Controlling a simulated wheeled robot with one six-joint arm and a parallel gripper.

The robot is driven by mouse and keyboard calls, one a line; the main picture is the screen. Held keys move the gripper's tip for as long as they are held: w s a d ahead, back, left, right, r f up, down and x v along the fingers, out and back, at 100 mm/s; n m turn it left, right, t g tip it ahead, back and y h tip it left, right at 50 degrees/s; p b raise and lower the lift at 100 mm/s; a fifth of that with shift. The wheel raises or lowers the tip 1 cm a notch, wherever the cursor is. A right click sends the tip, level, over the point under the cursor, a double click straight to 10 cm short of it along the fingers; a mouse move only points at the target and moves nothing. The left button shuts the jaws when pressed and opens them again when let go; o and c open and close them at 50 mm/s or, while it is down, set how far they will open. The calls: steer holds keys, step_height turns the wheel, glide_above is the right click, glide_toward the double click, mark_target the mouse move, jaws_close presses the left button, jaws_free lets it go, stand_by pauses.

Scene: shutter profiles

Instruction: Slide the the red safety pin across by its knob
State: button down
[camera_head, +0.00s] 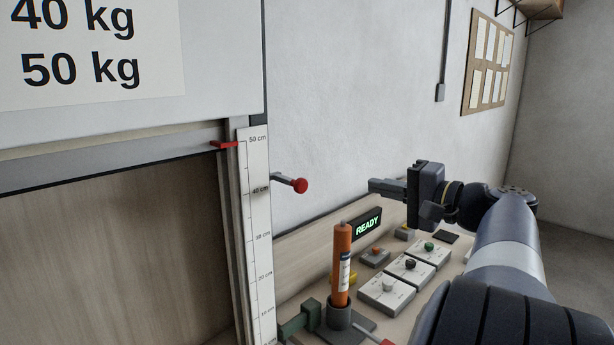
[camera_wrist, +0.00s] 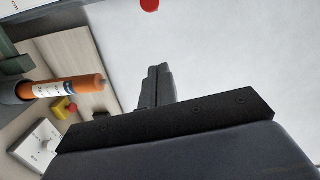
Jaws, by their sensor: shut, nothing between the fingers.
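The safety pin is a grey rod with a round red knob (camera_head: 299,185). It sticks out to the right from the shutter frame, beside the 40 cm mark of the scale. The knob also shows at the top edge of the wrist view (camera_wrist: 149,5), partly cut off. My gripper (camera_head: 374,187) is shut and empty, to the right of the knob in the head view and clearly apart from it. In the wrist view its closed fingers (camera_wrist: 158,72) point up the picture, below the knob, against the white wall.
A white scale strip (camera_head: 258,220) with a red pointer (camera_head: 224,144) runs beside the shutter. An orange cylinder (camera_head: 342,262) stands upright below the knob. Behind it are a READY display (camera_head: 367,225) and several control boxes (camera_head: 387,292) on the bench. The space between knob and gripper looks clear.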

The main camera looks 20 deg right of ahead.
steer(key=w+a+p, duration=0.3)
steer(key=w+a, duration=0.5)
steer(key=shift+f+p, duration=0.35)
steer(key=shift+f, duration=0.05)
steer(key=shift+w, duration=0.1)
steer(key=shift+s+a+b, duration=0.25)
steer(key=shift+a+b, duration=0.15)
steer(key=shift+a, duration=0.3)
steer(key=shift+s+a+b, duration=0.3)
steer(key=shift+a+b, duration=0.15)
steer(key=shift+a, duration=0.25)
steer(key=shift+s+a+b, duration=0.25)
steer(key=shift+a+b, duration=0.15)
steer(key=shift+a, duration=0.3)
